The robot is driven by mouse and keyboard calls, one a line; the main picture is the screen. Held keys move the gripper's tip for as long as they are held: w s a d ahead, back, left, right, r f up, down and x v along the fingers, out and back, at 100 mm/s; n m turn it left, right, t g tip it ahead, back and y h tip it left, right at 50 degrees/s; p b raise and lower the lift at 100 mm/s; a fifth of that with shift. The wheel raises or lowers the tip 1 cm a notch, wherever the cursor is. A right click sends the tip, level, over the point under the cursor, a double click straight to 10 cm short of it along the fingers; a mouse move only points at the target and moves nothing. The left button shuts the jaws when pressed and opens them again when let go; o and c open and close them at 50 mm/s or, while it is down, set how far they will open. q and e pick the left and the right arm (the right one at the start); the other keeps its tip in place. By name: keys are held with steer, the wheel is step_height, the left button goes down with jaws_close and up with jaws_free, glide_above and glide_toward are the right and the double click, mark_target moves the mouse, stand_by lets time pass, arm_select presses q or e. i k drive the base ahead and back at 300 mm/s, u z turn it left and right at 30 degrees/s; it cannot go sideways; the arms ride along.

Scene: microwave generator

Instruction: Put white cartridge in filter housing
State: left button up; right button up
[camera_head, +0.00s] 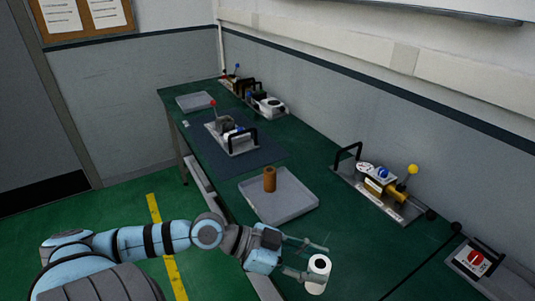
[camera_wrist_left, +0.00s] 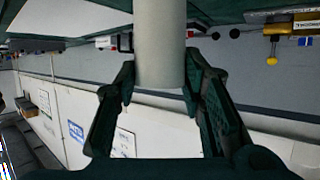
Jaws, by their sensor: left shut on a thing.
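The white cartridge (camera_head: 318,275) is a pale cylinder with a dark hole in its top end. My left gripper (camera_head: 306,260) is shut on it and holds it upright at the front of the green table, to the right of the grey tray. In the left wrist view the white cartridge (camera_wrist_left: 160,45) stands between the dark fingers of the left gripper (camera_wrist_left: 160,86). I cannot tell for certain which fixture is the filter housing; a unit with a black handle and red-knobbed lever (camera_head: 232,138) stands on the dark mat. My right gripper is not in view.
A brown cylinder (camera_head: 270,179) stands in a grey tray (camera_head: 285,207). A plate with a yellow-knobbed lever and black handle (camera_head: 380,190) is at the wall side. More units (camera_head: 266,105) and another tray (camera_head: 194,101) are at the far end. A red-switch panel (camera_head: 474,260) is at right.

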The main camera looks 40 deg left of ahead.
mark_target(226, 129)
steer(key=k, duration=0.45)
steer(key=u, duration=0.7)
